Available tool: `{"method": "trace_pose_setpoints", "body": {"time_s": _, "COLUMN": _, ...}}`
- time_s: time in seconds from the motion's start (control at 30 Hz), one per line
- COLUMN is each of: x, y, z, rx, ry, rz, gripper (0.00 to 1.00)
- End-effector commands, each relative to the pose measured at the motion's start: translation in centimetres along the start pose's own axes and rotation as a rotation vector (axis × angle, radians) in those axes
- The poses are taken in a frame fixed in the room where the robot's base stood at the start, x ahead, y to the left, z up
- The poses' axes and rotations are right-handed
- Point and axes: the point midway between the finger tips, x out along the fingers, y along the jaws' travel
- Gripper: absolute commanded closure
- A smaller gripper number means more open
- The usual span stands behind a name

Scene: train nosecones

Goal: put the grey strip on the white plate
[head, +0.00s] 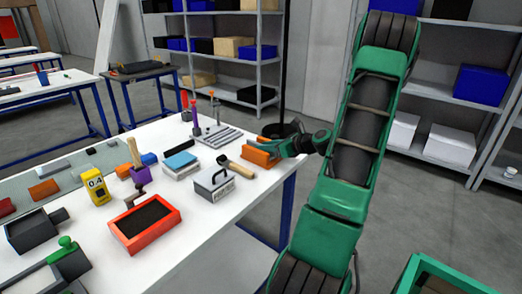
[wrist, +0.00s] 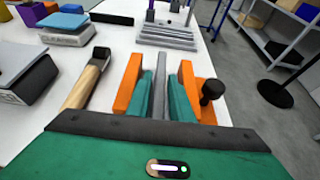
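A thin grey strip (wrist: 161,82) stands on edge between the two green fingers of my gripper (wrist: 163,95). Whether the fingers press on it is not clear. An orange piece (wrist: 128,82) stands to the left of the fingers and another orange piece (wrist: 197,88) to their right. In the head view my gripper (head: 287,147) is low over the table's right edge, by the orange piece (head: 253,156), and hides the strip. A pale plate (wrist: 150,42) with several grey strips lies beyond the gripper. It also shows in the head view (head: 205,141).
A wooden-handled hammer (wrist: 90,78) lies just left of my gripper. A grey box with a handle (head: 213,183), a blue block (head: 180,159) and a red tray (head: 122,233) stand further left on the white table. Upright posts (head: 195,117) stand by the pale plate.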

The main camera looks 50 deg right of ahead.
Motion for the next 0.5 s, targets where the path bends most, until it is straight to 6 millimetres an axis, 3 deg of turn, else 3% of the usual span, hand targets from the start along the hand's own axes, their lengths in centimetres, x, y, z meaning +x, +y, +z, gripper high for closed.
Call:
{"method": "trace_pose_setpoints", "body": {"time_s": 0.17, "x": -2.4, "y": -0.1, "z": -0.1, "rx": 0.001, "ry": 0.001, "rz": -0.004, "gripper": 0.8}}
{"method": "trace_pose_setpoints", "body": {"time_s": 0.5, "x": -9.0, "y": -0.1, "z": 0.0, "rx": 0.0, "ry": 0.001, "rz": -0.004, "gripper": 0.8}}
